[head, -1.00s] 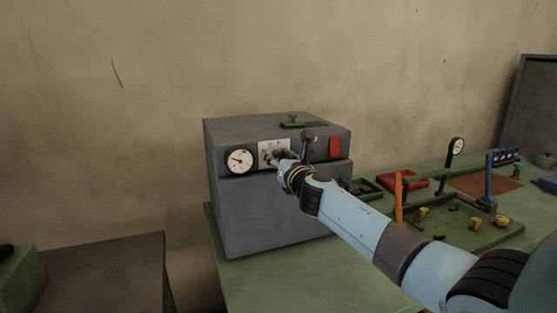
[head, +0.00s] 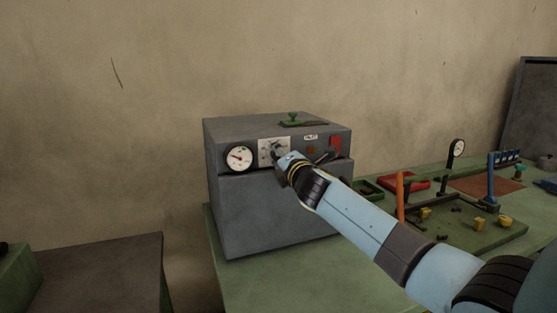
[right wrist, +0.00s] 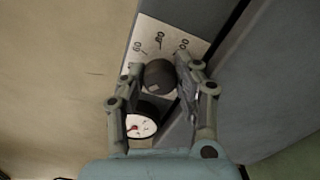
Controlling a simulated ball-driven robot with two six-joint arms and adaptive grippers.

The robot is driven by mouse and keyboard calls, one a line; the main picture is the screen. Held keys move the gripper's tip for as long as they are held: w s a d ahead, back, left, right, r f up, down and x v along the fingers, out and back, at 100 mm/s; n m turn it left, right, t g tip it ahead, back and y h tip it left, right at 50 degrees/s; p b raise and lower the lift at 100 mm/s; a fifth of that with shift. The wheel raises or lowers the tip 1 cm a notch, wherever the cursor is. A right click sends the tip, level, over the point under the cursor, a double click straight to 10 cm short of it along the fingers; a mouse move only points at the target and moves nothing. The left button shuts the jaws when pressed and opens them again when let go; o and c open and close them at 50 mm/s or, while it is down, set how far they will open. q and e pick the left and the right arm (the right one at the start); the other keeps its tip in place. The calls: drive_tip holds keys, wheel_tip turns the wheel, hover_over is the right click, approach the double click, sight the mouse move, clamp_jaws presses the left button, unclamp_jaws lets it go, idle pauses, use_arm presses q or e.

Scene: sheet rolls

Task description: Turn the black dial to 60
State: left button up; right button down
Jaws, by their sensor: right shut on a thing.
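The black dial (right wrist: 160,76) sits on a pale scale plate (right wrist: 150,33) on the front of a grey machine (head: 265,215). I cannot tell which number the dial points to. My left gripper is not in view.
A round white gauge (head: 239,158) is left of the plate, also in the right wrist view (right wrist: 142,125). A red switch (head: 335,143) is to the right. A green handle (head: 294,118) is on top. Green trays with small parts (head: 470,225) stand right on the bench.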

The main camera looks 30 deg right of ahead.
drive_tip(key=m, duration=0.2)
drive_tip(key=m+b, duration=0.1)
drive_tip(key=shift+f+m, duration=0.2)
drive_tip(key=shift+m, duration=0.2)
drive_tip(key=m+b, duration=0.2)
drive_tip(key=m, duration=0.1)
drive_tip(key=shift+m, duration=0.3)
drive_tip(key=m+b, duration=0.2)
drive_tip(key=m, duration=0.2)
drive_tip(key=shift+f, duration=0.1)
drive_tip(key=shift+m+b, duration=0.85)
drive_tip(key=shift+m, duration=0.75)
drive_tip(key=c, duration=1.1)
unclamp_jaws()
drive_tip(key=shift+o, duration=0.8)
drive_tip(key=shift+s, duration=0.1)
